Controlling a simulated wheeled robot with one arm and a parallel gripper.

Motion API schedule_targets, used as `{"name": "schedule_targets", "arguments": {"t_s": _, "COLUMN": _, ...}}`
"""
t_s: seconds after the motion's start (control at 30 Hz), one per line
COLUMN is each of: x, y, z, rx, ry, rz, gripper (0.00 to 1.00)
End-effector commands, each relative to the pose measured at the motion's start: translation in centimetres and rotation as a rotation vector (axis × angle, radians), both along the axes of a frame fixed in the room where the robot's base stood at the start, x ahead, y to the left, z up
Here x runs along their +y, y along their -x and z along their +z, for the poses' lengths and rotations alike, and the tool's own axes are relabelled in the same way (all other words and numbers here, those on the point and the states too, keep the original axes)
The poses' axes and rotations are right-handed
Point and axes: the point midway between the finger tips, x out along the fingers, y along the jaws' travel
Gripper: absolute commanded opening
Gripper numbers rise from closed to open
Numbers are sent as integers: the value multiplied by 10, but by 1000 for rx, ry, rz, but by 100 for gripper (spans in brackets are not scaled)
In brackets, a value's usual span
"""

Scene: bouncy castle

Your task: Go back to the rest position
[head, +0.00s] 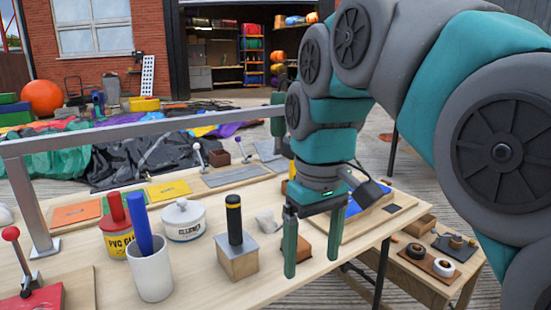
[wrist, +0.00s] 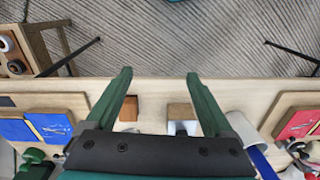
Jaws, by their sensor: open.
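My gripper (head: 312,262) hangs from my arm over the right part of the wooden workbench (head: 200,283), pointing down. Its two green fingers are spread apart with nothing between them. The wrist view also shows the open gripper (wrist: 160,75), with the bench's edge and the floor beyond the fingertips. A brown block (head: 304,249) sits on the bench behind the fingers in the head view. A wooden block with a grey top and a black upright handle (head: 235,222) stands to the left of the fingers, apart from them.
A white cup (head: 151,276) holds a blue stick. A red-and-yellow PVC can (head: 113,236) and a white lidded pot (head: 182,223) stand nearby. A grey metal rail (head: 120,134) spans the bench's left. A lower side table (head: 452,278) with tape rolls stands at right.

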Motion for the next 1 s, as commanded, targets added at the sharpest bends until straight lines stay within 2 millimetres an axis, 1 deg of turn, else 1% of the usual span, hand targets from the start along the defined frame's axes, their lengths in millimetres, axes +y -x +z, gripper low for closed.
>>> {"name": "schedule_targets", "arguments": {"t_s": 0.23, "x": -18, "y": 19, "z": -31, "rx": 21, "ry": 13, "rz": -68, "gripper": 87}}
{"name": "schedule_targets", "arguments": {"t_s": 0.37, "x": -33, "y": 37, "z": -58, "rx": 40, "ry": 24, "rz": -127, "gripper": 87}}
{"name": "schedule_targets", "arguments": {"t_s": 0.6, "x": -64, "y": 90, "z": -126, "rx": 84, "ry": 44, "rz": -279, "gripper": 87}}
{"name": "schedule_targets", "arguments": {"t_s": 0.8, "x": -84, "y": 140, "z": -180, "rx": 118, "ry": 57, "rz": -405, "gripper": 87}}
{"name": "schedule_targets", "arguments": {"t_s": 0.9, "x": -89, "y": 160, "z": -200, "rx": 132, "ry": 60, "rz": -452, "gripper": 87}}
{"name": "schedule_targets", "arguments": {"t_s": 1.0, "x": -92, "y": 172, "z": -213, "rx": 139, "ry": 62, "rz": -481, "gripper": 87}}
